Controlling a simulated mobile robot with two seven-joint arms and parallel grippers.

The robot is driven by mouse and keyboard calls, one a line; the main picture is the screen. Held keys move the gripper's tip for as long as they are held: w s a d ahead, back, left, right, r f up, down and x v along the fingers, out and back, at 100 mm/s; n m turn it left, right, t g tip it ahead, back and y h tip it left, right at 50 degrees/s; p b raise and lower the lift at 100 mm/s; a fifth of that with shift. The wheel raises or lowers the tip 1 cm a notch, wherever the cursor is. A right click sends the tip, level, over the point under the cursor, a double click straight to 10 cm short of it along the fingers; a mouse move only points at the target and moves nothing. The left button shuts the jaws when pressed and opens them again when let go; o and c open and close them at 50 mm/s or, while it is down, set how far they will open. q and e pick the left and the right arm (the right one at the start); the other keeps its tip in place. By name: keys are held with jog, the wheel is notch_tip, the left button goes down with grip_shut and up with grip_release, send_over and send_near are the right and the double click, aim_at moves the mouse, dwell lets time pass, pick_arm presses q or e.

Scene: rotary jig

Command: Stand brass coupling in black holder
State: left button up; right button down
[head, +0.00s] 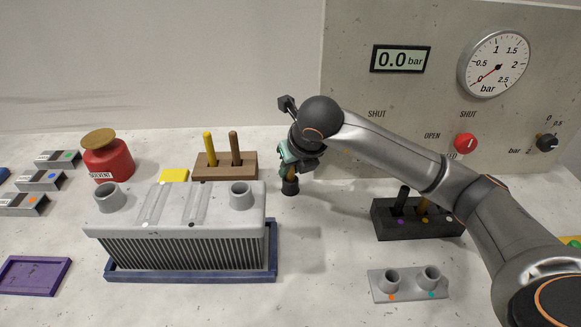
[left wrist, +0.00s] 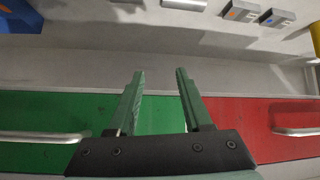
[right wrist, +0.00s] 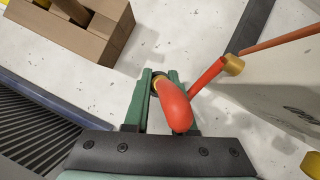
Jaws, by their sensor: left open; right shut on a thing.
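My right gripper (head: 290,166) is shut on the brass coupling (head: 291,177), which hangs upright with a dark lower end, just right of the wooden block. The black holder (head: 388,230) stands to the right, partly behind my right arm. A black piece and a brass-coloured piece stand in it, with coloured dots on its front. My left gripper (left wrist: 158,72) is open and empty; it does not show in the head view.
A grey finned block (head: 180,225) sits in a blue tray (head: 190,275). A wooden block (head: 225,172) holds two pegs. A grey two-socket fixture (head: 408,287) lies in front of the holder. Green (left wrist: 50,130) and red (left wrist: 240,125) surfaces with handles lie before my left gripper.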

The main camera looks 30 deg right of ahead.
jog(key=shift+f+b, duration=0.2)
jog(key=shift+b, duration=0.15)
jog(key=c, duration=0.7)
grip_release()
jog(key=shift+r, duration=0.1)
jog(key=shift+c, duration=0.2)
jog(key=shift+s+r+p, duration=0.1)
jog(key=shift+r+p, duration=0.3)
jog(key=shift+r, duration=0.05)
jog(key=v, duration=1.1)
jog(key=shift+s+r+p, duration=0.15)
jog(key=shift+r+p, duration=0.05)
jog(key=shift+p, duration=0.1)
